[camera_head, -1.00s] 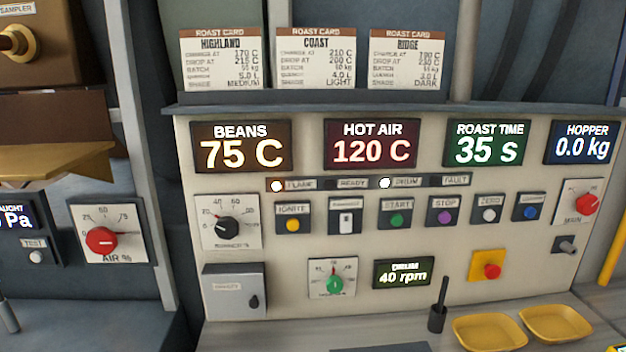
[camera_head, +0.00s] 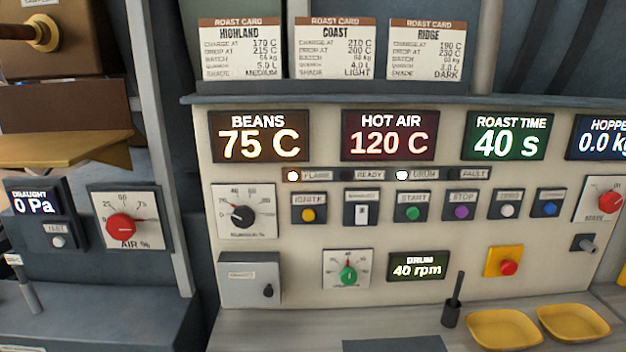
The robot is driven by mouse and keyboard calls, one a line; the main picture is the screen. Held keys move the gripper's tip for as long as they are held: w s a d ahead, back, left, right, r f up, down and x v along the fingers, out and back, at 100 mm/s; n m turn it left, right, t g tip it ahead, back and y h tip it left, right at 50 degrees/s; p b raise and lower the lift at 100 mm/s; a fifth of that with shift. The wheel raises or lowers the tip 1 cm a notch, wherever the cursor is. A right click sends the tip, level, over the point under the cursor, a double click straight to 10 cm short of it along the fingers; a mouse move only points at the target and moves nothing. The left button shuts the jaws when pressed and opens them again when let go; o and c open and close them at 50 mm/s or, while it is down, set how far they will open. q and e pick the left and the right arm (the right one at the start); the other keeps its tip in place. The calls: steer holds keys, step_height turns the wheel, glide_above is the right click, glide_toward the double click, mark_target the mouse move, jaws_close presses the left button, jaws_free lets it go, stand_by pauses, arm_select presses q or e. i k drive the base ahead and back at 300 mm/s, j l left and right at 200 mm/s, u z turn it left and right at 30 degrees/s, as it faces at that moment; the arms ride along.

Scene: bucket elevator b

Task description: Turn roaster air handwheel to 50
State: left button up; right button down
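The roaster air handwheel is the red knob (camera_head: 121,227) on the white "AIR %" dial plate (camera_head: 130,245), on the left in the head view. The scale runs clockwise, with 25 at the left, 50 at the top and 75 at the upper right. A pale mark shows on the knob's right side, but it is too small to read a setting surely. Nothing touches the knob. Neither of my grippers is in view.
A draught display (camera_head: 33,199) reading 0 Pa is left of the dial. A grey post (camera_head: 160,150) separates it from the cream control panel (camera_head: 310,235). Yellow trays (camera_head: 503,329) and a dark cup (camera_head: 451,315) stand on the counter at right.

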mark_target(120, 227)
steer(key=i+j+z, duration=0.15)
steer(key=j, duration=0.6)
steer(key=j+z, duration=0.15)
steer(key=j, duration=0.6)
